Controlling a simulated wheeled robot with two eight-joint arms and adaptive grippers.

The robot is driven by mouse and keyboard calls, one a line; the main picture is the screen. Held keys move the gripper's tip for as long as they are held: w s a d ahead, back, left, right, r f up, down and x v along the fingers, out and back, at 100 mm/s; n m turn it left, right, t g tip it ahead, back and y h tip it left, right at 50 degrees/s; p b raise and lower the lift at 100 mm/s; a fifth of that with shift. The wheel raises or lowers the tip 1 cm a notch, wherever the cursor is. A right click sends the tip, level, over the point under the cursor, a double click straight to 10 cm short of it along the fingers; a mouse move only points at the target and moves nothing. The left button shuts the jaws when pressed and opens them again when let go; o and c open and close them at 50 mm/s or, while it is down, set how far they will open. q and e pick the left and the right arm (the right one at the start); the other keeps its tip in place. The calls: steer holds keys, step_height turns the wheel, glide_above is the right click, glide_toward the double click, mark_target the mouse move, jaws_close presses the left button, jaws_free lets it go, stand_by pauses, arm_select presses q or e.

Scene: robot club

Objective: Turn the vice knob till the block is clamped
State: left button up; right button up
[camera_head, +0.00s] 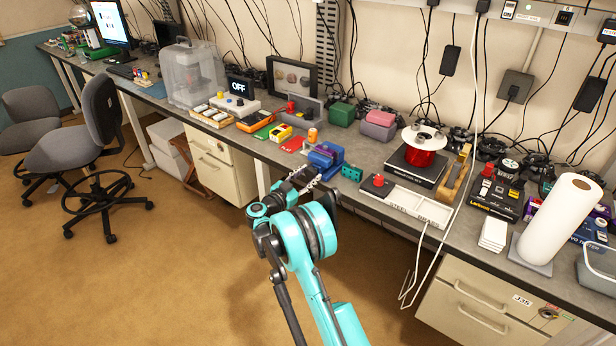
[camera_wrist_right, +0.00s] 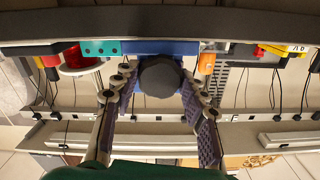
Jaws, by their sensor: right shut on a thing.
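The blue vice (camera_head: 331,151) sits at the front edge of the bench in the head view. A purple block (camera_head: 321,159) shows at it; I cannot tell whether its jaws touch the block. My right gripper (camera_head: 308,180) reaches the vice's front from below. In the right wrist view, the dark round vice knob (camera_wrist_right: 160,77) stands in front of the blue vice body (camera_wrist_right: 190,47). My right gripper's fingers (camera_wrist_right: 160,88) are shut on the knob, one on each side. The block is hidden there. My left gripper is not in view.
A teal block (camera_head: 352,173) stands just right of the vice, and an orange cylinder (camera_head: 312,135) just behind it. A white tray (camera_head: 420,208) and a red button box (camera_head: 378,184) lie farther right along the edge. The floor (camera_head: 150,270) in front is clear.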

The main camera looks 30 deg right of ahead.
steer(key=m+b, duration=0.1)
steer(key=m, duration=0.4)
steer(key=shift+m, duration=0.4)
steer(key=m+b, duration=0.1)
steer(key=m, duration=0.5)
stand_by(0.3)
stand_by(0.9)
steer(key=o, duration=1.2)
steer(key=shift+c, duration=0.2)
steer(key=shift+a, duration=0.1)
steer(key=v, duration=1.2)
